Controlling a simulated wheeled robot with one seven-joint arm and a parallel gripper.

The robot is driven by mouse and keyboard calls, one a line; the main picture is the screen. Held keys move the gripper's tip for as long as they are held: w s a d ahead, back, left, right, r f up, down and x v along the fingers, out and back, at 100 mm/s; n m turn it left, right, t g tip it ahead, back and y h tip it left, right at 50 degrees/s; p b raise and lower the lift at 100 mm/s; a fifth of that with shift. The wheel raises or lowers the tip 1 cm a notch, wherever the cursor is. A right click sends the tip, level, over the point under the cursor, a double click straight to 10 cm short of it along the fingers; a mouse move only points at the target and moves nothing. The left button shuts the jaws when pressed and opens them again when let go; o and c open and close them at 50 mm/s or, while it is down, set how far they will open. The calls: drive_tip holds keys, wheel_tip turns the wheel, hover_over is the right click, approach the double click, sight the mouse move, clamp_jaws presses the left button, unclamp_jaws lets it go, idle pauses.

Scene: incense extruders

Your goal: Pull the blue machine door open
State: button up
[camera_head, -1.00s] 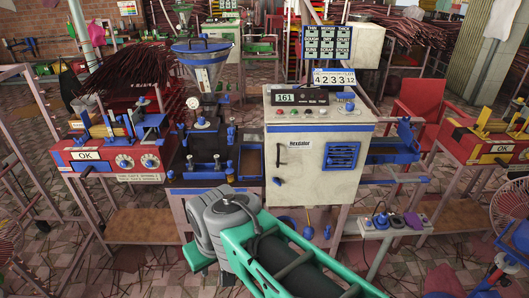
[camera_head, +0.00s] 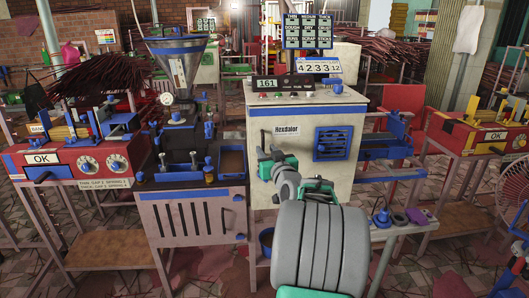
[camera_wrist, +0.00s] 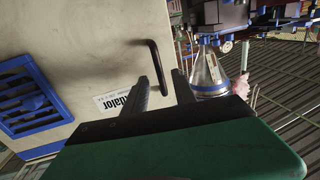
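The machine door (camera_head: 305,150) is cream-coloured, with a blue vent (camera_head: 332,143), on the front of a cream cabinet with blue trim. It looks shut. In the wrist view the door (camera_wrist: 100,45) fills the left side, and its bent black handle (camera_wrist: 158,68) stands out from the surface. My gripper (camera_wrist: 163,84) is open there, with a dark finger on each side of the handle in the picture; I cannot tell how deep the handle sits between them.
A dark extruder with a steel funnel (camera_head: 177,70) stands left of the cabinet, above a slatted panel (camera_head: 195,218). A red machine (camera_head: 70,165) is farther left. A side shelf with small parts (camera_head: 400,217) is at the right. The tiled floor in front has room.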

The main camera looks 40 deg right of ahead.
drive_tip(key=x, duration=0.2)
drive_tip(key=shift+w+d, duration=0.1)
drive_tip(key=shift+w, duration=0.15)
clamp_jaws()
idle(1.2)
